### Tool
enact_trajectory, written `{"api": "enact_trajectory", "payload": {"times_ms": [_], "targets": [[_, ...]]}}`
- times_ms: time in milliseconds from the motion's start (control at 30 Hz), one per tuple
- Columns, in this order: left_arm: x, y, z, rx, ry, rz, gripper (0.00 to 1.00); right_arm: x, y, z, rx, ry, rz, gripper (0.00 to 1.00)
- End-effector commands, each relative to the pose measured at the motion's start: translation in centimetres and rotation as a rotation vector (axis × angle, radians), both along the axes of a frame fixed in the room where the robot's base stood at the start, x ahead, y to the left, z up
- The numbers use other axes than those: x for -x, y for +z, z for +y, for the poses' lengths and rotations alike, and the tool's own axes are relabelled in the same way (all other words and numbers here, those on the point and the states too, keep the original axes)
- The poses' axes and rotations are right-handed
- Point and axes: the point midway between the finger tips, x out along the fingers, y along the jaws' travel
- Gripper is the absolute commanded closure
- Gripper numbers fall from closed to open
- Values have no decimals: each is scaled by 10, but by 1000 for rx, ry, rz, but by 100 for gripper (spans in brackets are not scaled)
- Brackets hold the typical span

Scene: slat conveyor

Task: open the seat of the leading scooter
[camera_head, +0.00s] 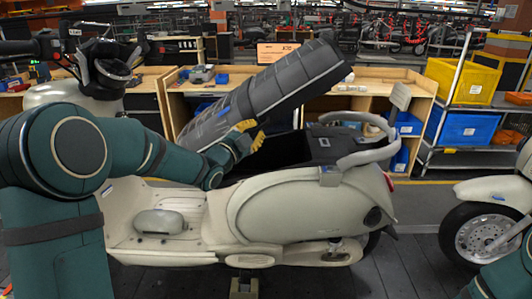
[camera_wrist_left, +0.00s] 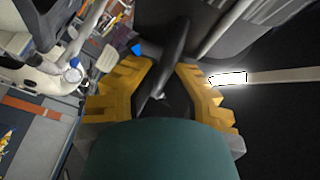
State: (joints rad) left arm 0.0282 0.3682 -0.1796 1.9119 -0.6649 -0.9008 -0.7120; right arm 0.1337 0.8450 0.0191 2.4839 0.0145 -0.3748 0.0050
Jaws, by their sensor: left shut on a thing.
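The leading scooter (camera_head: 310,205) is cream and stands across the middle of the head view, front to the left. Its dark seat (camera_head: 290,80) is raised and tilted, with its right end high above the body. The open storage space (camera_head: 285,150) shows dark beneath it. My left gripper (camera_head: 252,137), with yellow fingers, is at the underside of the raised seat. In the left wrist view its fingers (camera_wrist_left: 162,80) close around a dark, narrow part of the seat; the exact contact is hard to see. My right gripper is not in view.
A second cream scooter (camera_head: 500,190) stands behind at the right edge. The grab rail (camera_head: 370,150) rises at the leading scooter's rear. Wooden workbenches (camera_head: 395,80) and a cart with a yellow bin (camera_head: 465,80) and blue bin (camera_head: 465,128) stand behind.

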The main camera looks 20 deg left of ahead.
Motion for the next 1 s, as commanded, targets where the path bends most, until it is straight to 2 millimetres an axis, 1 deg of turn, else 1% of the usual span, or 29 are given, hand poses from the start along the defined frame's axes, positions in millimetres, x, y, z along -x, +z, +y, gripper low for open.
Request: {"api": "enact_trajectory", "payload": {"times_ms": [33, 100, 233, 433, 600, 700, 833, 1000], "targets": [[3, 7, 16, 42, 11, -29, 100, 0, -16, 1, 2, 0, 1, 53], [8, 18, 31, 104, 10, -49, 100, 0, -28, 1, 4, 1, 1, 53], [17, 33, 63, 222, 10, -83, 100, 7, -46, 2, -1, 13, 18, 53], [32, 48, 114, 403, 8, -133, 100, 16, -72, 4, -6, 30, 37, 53], [45, 53, 155, 546, 7, -172, 100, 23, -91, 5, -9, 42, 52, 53], [51, 53, 176, 620, 6, -191, 100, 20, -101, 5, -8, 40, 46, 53], [57, 52, 200, 703, 4, -214, 100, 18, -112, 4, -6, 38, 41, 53], [63, 49, 221, 782, 3, -234, 100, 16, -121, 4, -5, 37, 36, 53]]}}
